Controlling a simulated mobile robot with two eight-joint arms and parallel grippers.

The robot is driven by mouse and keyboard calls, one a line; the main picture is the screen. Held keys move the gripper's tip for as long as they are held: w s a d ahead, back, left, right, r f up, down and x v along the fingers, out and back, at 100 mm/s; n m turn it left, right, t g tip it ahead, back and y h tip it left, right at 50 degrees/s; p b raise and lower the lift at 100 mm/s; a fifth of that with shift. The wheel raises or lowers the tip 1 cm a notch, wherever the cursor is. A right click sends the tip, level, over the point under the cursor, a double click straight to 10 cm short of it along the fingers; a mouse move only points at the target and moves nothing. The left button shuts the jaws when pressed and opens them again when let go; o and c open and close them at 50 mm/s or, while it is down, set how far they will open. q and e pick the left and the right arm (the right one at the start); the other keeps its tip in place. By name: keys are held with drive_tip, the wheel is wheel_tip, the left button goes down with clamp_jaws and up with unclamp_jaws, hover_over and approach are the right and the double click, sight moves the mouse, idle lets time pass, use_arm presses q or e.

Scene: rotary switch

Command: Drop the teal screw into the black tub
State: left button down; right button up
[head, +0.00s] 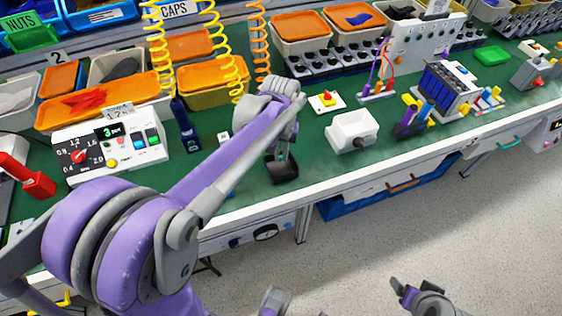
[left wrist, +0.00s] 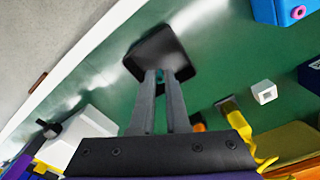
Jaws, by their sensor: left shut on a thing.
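The black tub (head: 284,172) stands on the green bench top near its front edge. It also shows in the left wrist view (left wrist: 150,47), beyond my fingertips. My left gripper (head: 282,152) points down over the tub. In the left wrist view its fingers (left wrist: 160,76) are close together, shut on the teal screw (left wrist: 160,76). Only a small bit of teal shows between the fingertips; the rest of the screw is hidden. Part of my right gripper (head: 402,291) shows low in the head view, away from the bench; its finger opening is unclear.
A white box with a dark knob (head: 352,132) stands right of the tub. A small white block (head: 223,138) and a blue tool (head: 184,125) lie to its left. A white switch panel (head: 110,148) is farther left. Yellow coiled cords (head: 260,50) hang behind my left arm.

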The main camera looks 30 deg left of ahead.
sight(281, 157)
use_arm(q)
drive_tip(key=shift+f, duration=2.1)
drive_tip(key=shift+f, duration=0.1)
drive_tip(key=shift+f+b, duration=0.15)
drive_tip(key=shift+b, duration=0.25)
drive_tip(key=c, duration=0.9)
unclamp_jaws()
